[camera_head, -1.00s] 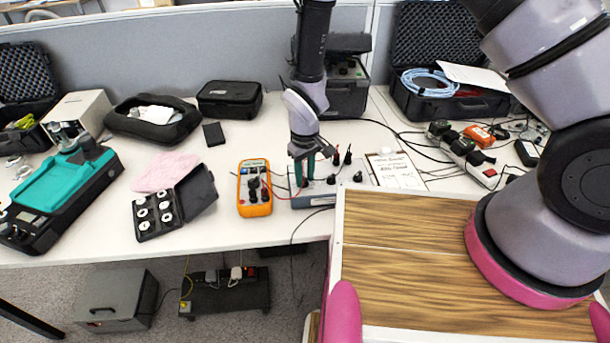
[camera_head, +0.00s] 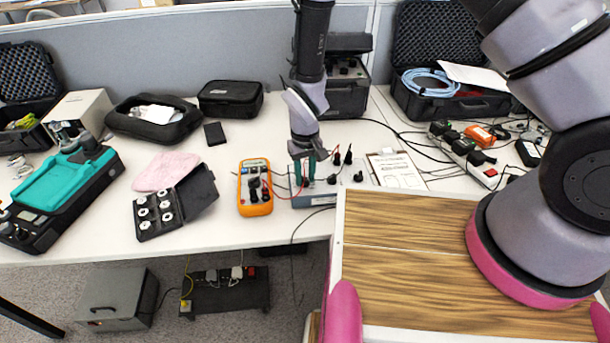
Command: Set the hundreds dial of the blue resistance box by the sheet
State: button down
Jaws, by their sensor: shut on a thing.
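The blue resistance box (camera_head: 305,201) stands at the front edge of the table, right of an orange multimeter (camera_head: 255,187). Its top is partly hidden by my arm, and I cannot read its dials. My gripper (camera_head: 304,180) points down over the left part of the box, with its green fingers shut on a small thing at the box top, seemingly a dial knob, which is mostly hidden. A dark knob (camera_head: 332,179) shows just right of the fingers. The sheet (camera_head: 397,170) lies on a clipboard right of the box; its writing is too small to read.
Red and black plugs (camera_head: 348,154) with cables stand at the back of the box. A dark instrument (camera_head: 347,88) stands behind my arm. A case of weights (camera_head: 160,209) lies left of the multimeter. A power strip (camera_head: 470,157) is at the right.

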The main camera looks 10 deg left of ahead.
jog(key=c, duration=0.6)
grip_release()
notch_tip(320, 180, up, 11)
notch_tip(320, 180, up, 12)
jog(key=r+m+y, duration=0.1)
jog(key=m, duration=0.1)
send_over(305, 179)
jog(key=w+d, duration=0.6)
jog(key=w+d+r+m+t+y, duration=0.1)
jog(key=d+r+m+t+y, duration=0.15)
jog(key=d+r, duration=0.75)
jog(key=s+d+r+m+t, duration=0.2)
jog(key=s+d+r, duration=0.4)
jog(key=d+r, duration=0.2)
jog(key=s+d+r+m+t+h, duration=0.1)
jog(key=s+d+r+m+t, duration=0.1)
jog(key=s+d+r, duration=0.4)
jog(key=d+r+m, duration=0.1)
jog(key=d+r, duration=0.1)
jog(key=d, duration=0.1)
jog(key=shift+d+r+m+t, duration=0.15)
jog(key=shift+r+m+t, duration=0.15)
jog(key=shift+m+t, duration=0.05)
